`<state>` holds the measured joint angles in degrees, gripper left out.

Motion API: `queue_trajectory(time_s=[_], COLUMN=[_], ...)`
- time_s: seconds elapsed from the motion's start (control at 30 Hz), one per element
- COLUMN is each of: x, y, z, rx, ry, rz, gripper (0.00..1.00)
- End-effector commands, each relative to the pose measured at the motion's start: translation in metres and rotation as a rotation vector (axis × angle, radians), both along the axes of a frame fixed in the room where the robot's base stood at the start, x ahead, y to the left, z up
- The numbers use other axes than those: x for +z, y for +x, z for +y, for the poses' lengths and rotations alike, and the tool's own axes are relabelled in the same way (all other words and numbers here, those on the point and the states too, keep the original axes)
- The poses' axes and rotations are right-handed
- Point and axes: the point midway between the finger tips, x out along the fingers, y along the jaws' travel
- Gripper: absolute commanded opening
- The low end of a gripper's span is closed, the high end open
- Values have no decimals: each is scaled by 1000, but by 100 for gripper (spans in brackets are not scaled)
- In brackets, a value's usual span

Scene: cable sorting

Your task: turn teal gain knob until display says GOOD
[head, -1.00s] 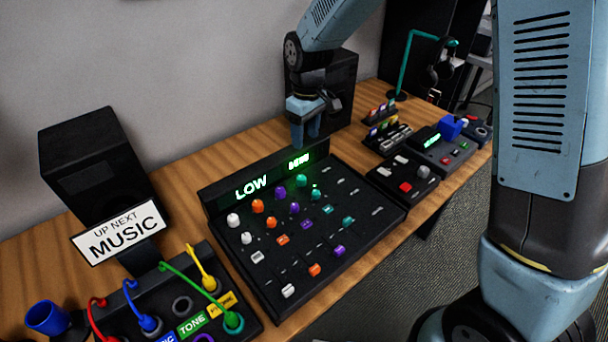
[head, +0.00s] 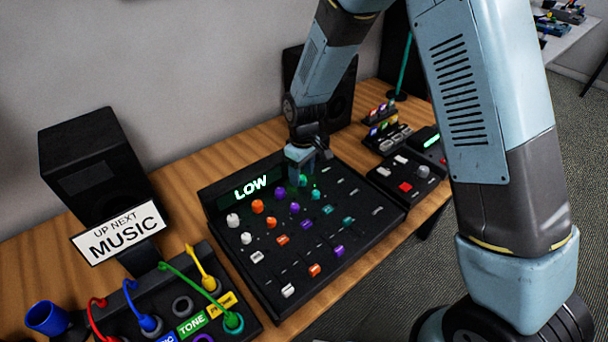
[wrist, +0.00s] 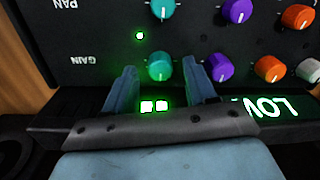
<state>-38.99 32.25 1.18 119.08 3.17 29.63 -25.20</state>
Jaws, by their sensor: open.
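The teal gain knob (wrist: 160,66) is in the row marked GAIN, at the end of the mixer (wrist: 85,65) in the wrist view. It also shows in the head view (head: 303,181), just below my gripper (head: 300,168). My gripper (wrist: 159,65) is open. Its fingertips stand on either side of the knob, with gaps; I cannot tell how far down they reach. The display (head: 252,188) reads LOW in green, and my gripper hides its right part in the head view. In the wrist view two bright green-white blocks (wrist: 154,106) show between the fingers.
A purple knob (wrist: 221,67) sits close beside the right finger in the wrist view. Another teal knob (wrist: 161,9) is in the PAN row. A speaker (head: 340,95) stands behind my gripper. A patch box with coloured cables (head: 215,315) is at the lower left.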

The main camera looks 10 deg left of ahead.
Motion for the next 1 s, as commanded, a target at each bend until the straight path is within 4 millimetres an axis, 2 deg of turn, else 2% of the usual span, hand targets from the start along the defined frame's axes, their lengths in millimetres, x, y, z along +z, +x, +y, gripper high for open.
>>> queue_trajectory(time_s=[0.17, 0.47, 1.0], x=[-10, -11, -11], y=[0, 0, 0], z=[0, 0, 0], rx=[0, 0, -1], ry=[0, 0, 0], rz=[-1, -1, 0], gripper=[56, 55, 3])
